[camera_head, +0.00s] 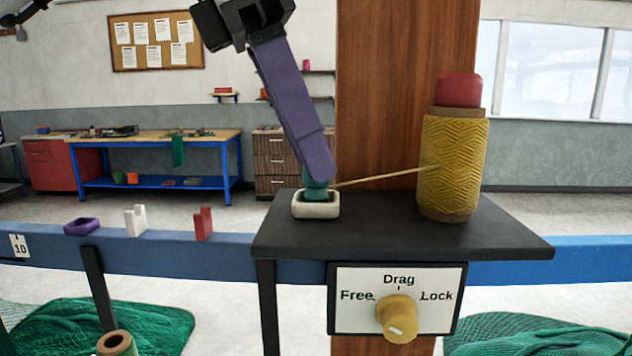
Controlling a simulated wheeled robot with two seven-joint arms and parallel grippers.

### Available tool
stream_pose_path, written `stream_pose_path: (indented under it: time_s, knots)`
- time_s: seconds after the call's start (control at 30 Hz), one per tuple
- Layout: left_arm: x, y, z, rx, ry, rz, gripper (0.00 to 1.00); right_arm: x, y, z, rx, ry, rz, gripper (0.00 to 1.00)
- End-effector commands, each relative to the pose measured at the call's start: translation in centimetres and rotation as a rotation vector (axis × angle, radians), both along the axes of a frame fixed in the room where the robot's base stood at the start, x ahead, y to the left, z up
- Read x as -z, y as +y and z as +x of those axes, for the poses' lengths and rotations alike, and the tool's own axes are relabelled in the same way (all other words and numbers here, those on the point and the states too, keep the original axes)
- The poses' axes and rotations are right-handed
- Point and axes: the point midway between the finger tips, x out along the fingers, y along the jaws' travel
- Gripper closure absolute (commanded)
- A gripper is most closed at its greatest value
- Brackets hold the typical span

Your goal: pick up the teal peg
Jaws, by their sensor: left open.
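The teal peg (316,190) stands in a small off-white square holder (316,211) near the left end of the black shelf (385,230). Only its lower part shows; its top is hidden. My left gripper (318,174) reaches down from the upper left with its long purple fingers. Their tips are right at the peg's top and cover it. The jaws are open; the fingers overlap in this view, so I cannot tell whether they straddle the peg or touch it. My right gripper is not in view.
A yellow twine spool (453,165) with a red top (459,90) stands to the right; its strand runs left toward the peg. A wooden post (385,90) rises behind. A dial panel (350,318) hangs at the shelf's front. The shelf between holder and spool is clear.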

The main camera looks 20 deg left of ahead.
Motion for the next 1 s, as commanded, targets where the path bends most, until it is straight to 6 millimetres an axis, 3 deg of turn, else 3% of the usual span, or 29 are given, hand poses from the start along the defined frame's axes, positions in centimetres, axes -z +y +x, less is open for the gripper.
stream_pose_path:
  time_s: [0.13, 0.37, 0.6, 0.63, 1.0]
  knots:
    - [1.23, -0.35, 0.28, -0.002, 0.001, 0.0, 0.58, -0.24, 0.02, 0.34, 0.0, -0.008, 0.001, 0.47]
    - [1.35, -0.43, 0.33, -0.001, 0.0, -0.003, 0.58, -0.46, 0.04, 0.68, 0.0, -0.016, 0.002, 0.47]
    - [1.34, -0.42, 0.33, -0.001, 0.001, -0.002, 0.98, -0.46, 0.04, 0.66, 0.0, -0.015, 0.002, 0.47]
    - [1.33, -0.43, 0.32, -0.001, 0.001, -0.002, 1.0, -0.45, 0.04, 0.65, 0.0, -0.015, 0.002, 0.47]
    - [1.17, -0.44, 0.34, -0.002, 0.0, -0.002, 1.0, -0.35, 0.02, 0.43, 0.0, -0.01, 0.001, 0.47]
